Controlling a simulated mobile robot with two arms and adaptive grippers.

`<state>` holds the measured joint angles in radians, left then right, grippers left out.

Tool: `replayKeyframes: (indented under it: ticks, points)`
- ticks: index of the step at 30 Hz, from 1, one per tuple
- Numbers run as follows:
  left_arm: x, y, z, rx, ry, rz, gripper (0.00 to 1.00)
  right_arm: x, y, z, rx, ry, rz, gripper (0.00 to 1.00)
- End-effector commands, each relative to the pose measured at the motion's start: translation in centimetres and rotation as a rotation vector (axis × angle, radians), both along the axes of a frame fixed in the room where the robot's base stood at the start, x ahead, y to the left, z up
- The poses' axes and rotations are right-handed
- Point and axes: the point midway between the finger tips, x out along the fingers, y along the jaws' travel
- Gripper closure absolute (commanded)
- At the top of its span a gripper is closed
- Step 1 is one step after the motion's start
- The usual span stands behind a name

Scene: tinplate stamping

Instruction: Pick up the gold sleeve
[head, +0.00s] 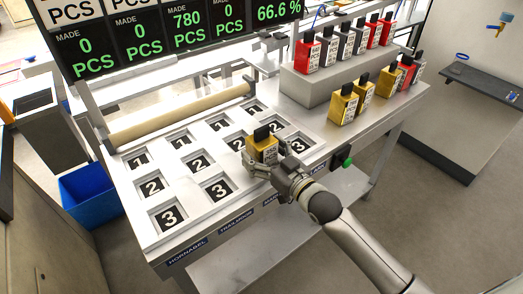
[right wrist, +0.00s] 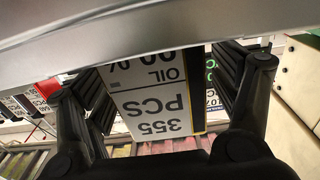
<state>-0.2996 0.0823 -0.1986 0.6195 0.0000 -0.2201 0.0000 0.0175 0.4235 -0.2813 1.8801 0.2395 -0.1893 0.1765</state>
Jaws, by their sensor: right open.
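A gold sleeve (head: 264,147) with a black top and a white label stands on the numbered part of the bench, near a "3" square. My right gripper (head: 258,163) is at this sleeve, with its fingers open on either side. In the right wrist view the white label (right wrist: 158,105), reading "355 PCS" and "OIL", fills the space between the two black fingers (right wrist: 160,112). Whether the fingers touch it I cannot tell. Other gold sleeves (head: 343,105) stand in a row to the right. My left gripper is not in view.
Red (head: 306,55) and grey sleeves stand on a raised grey block (head: 310,88) behind. Numbered squares (head: 152,186) cover the left of the bench (head: 135,215). A roller (head: 180,112) lies behind them. A green button (head: 347,158) is on the front edge.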

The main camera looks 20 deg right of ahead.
Motion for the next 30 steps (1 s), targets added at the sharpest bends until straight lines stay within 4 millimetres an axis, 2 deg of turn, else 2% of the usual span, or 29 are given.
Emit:
replayKeyframes:
  ticks: [3, 10, 27, 28, 30]
  points:
    - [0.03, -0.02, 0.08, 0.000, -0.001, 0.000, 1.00, 0.61, 0.20, 0.06, -0.001, -0.001, 0.000, 0.18]
    - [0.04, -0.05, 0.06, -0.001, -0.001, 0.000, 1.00, 0.64, 0.23, 0.00, -0.001, 0.000, 0.000, 0.18]
    - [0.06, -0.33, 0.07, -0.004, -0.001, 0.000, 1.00, 0.60, 0.22, 0.00, -0.001, 0.000, 0.000, 0.91]
    - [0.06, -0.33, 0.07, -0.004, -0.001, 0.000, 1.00, 0.60, 0.22, 0.00, -0.001, 0.000, 0.000, 0.94]
    - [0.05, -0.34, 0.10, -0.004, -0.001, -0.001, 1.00, 0.64, 0.22, 0.38, 0.001, -0.009, 0.001, 0.94]
